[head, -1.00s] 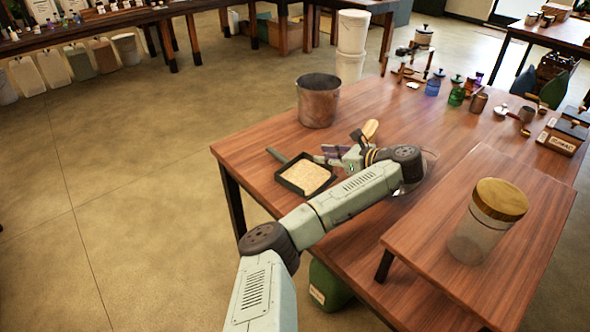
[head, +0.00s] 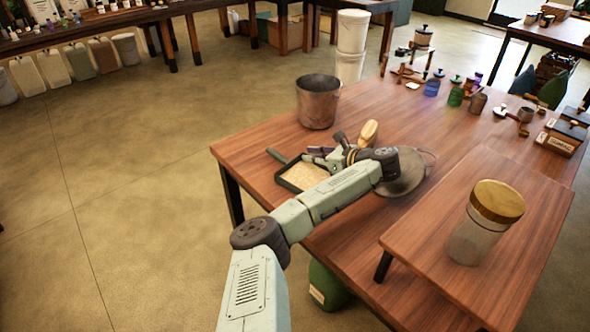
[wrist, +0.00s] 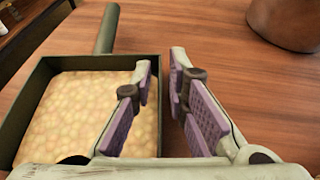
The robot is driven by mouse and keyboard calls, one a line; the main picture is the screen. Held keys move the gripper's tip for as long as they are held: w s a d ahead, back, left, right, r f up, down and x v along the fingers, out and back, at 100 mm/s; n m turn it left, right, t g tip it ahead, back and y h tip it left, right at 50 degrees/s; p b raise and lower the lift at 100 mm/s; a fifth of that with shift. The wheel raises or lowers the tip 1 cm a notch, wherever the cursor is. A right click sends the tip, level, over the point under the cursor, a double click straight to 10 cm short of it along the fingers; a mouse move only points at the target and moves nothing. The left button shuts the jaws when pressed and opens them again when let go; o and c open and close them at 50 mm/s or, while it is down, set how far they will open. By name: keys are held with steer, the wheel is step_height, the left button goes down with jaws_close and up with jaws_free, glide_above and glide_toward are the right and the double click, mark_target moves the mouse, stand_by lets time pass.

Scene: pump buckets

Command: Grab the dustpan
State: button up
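The dustpan (head: 284,173) is a dark green square pan with a straight handle (head: 277,156), lying on the wooden table near its left edge. Its pale yellow, speckled inside shows in the wrist view (wrist: 60,115), with the handle (wrist: 107,28) pointing away at the top. My gripper (head: 314,154) is over the right side of the pan in the head view. The left finger overlaps the pan's right rim; the handle is ahead and left of the fingertips. My arm hides part of the pan.
A metal bucket (head: 318,102) stands behind the dustpan. A round metal lid or pan (head: 408,178) lies right of my wrist, and a wooden-handled tool (head: 368,133) is close behind it. A glass jar (head: 484,222) stands on a raised board at right.

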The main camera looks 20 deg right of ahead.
jaws_close()
steer(key=shift+r, duration=0.15)
stand_by(0.4)
